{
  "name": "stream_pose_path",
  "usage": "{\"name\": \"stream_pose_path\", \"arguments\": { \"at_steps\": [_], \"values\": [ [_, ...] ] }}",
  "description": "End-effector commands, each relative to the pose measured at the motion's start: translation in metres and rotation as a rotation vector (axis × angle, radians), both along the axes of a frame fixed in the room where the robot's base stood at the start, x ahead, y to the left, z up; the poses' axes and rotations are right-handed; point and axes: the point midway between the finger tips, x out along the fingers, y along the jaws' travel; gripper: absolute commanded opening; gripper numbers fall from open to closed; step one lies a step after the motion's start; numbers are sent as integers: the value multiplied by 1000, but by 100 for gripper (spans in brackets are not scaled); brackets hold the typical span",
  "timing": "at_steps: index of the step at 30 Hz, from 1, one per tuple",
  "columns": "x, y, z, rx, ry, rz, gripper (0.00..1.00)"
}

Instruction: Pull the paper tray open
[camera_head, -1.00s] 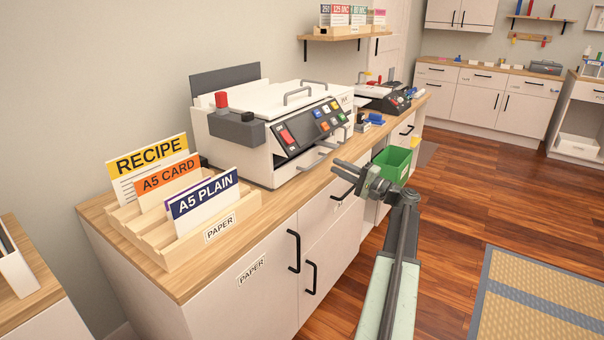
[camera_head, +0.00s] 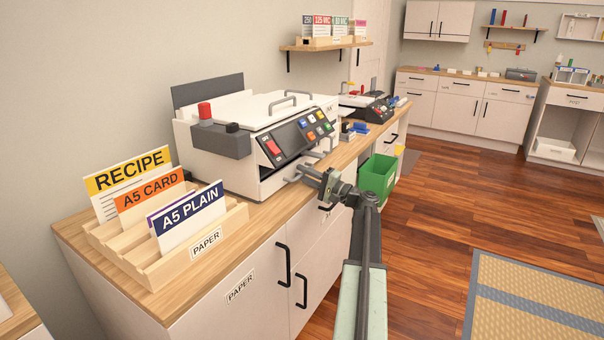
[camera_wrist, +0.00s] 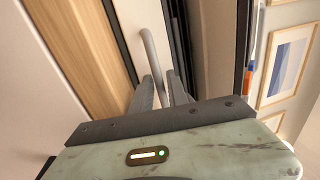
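The white printing machine (camera_head: 235,160) stands on the wooden counter, with a sloped dark button panel. Its paper tray is low at the front, below the panel; my gripper partly covers that area in the head view. In the wrist view a grey bar handle (camera_wrist: 151,52) runs down between my fingers. My gripper (camera_wrist: 161,84) is open, with one finger on either side of the handle's lower end. I cannot tell whether they touch it. In the head view my gripper (camera_head: 307,172) is at the machine's front right. The tray looks shut.
A wooden paper rack (camera_head: 150,262) with labelled cards stands at the counter's near end. Cabinet doors with black handles lie below the counter. A green bin (camera_head: 378,178) stands on the floor beyond my arm. The wooden floor at right is open, with a woven mat (camera_head: 540,300).

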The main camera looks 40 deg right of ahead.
Motion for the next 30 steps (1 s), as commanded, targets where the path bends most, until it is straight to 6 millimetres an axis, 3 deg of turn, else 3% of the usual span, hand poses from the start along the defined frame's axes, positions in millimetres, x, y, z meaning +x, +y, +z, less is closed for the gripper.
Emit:
{"name": "stream_pose_path", "arguments": {
  "at_steps": [6,7,9,30],
  "values": [
    [2,1,0,0,0,1,20],
    [2,1,0,0,0,1,17],
    [2,1,0,0,0,1,0],
    [2,2,0,-1,1,4,0]
  ]
}}
